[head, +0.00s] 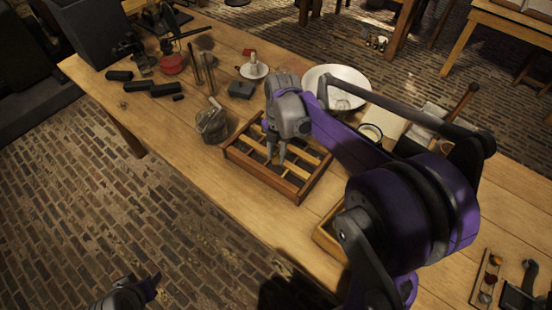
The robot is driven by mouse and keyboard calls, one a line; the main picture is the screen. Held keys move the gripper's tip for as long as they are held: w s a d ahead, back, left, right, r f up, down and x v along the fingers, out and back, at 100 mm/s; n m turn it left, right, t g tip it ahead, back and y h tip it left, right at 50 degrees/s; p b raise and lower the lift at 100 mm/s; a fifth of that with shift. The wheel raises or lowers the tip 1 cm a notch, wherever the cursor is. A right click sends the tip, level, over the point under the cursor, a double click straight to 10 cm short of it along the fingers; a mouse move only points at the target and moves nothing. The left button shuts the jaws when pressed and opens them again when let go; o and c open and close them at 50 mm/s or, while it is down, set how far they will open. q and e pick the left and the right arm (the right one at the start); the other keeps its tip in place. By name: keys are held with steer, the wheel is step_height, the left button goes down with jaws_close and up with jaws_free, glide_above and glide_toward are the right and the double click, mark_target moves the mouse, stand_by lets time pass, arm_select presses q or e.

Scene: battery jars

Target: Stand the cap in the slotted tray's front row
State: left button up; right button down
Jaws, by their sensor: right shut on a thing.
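The slotted tray (262,181), a brown wooden frame with lighter slats, lies on the workbench at the middle of the head view. My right gripper (275,160) points down into it, its fingertips low among the slats. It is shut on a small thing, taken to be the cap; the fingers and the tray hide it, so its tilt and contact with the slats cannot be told. My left gripper (150,289) is at the bottom left edge, away from the bench over the brick floor, partly cut off; its jaws are unclear.
A glass jar (212,124) stands just left of the tray. A white bowl (322,71) and a white dish with a candle-like piece (253,71) are behind. Dark cylinders (165,89) lie at the left. My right arm covers much of the bench's right side.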

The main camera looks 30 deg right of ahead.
mark_target(276, 160)
step_height(276, 160, down, 2)
steer(key=shift+f, duration=0.25)
steer(key=shift+f, duration=0.1)
steer(key=shift+f+b, duration=0.5)
steer(key=c, duration=0.6)
jaws_free()
steer(key=shift+r, duration=0.1)
